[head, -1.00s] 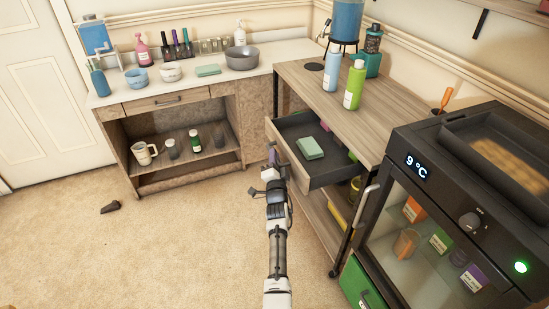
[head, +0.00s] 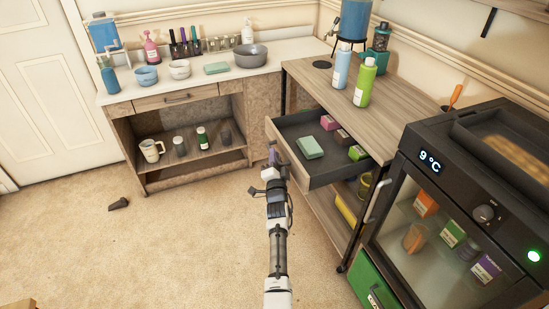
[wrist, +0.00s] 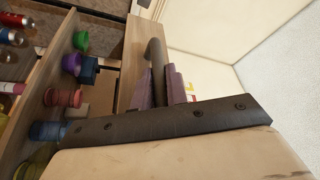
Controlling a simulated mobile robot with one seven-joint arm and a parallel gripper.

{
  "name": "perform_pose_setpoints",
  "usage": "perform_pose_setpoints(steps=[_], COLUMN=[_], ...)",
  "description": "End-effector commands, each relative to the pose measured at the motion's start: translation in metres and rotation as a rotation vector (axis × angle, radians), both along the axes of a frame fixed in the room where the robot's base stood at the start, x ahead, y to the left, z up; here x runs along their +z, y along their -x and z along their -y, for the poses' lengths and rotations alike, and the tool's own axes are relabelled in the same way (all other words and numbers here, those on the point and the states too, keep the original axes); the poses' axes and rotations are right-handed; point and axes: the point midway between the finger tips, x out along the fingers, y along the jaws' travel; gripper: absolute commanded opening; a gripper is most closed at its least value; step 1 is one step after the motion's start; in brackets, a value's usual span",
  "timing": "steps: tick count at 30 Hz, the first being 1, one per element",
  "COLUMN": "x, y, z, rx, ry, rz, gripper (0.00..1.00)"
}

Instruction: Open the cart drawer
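The cart (head: 425,122) has a wood-grain top, and its dark grey drawer (head: 335,176) is pulled well out toward me in the head view. A green sponge-like block (head: 310,147), pink boxes (head: 328,123) and a green box (head: 357,153) lie inside the drawer. My gripper (head: 273,156) is at the drawer's front face. In the wrist view, the purple fingers of my gripper (wrist: 161,88) stand on either side of the dark curved drawer handle (wrist: 155,52) and look closed on it. The handle is mostly hidden in the head view.
Bottles (head: 365,82) stand on the cart top. A counter (head: 115,97) is at the back left. The carpet at left is mostly clear.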

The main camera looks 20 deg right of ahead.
Motion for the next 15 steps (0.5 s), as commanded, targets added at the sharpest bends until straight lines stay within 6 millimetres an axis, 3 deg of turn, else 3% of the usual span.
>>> perform_pose_setpoints(steps=[1,6,15], x=[-0.0012,-0.0008,-0.0008], y=[0.0004,0.0004,0.002], z=[0.0004,0.0004,0.0], rx=[-0.001,-0.001,-0.001], ry=[-0.002,-0.002,0.0], rz=[-0.001,-0.001,-0.001], gripper=[0.17,0.36,0.36])
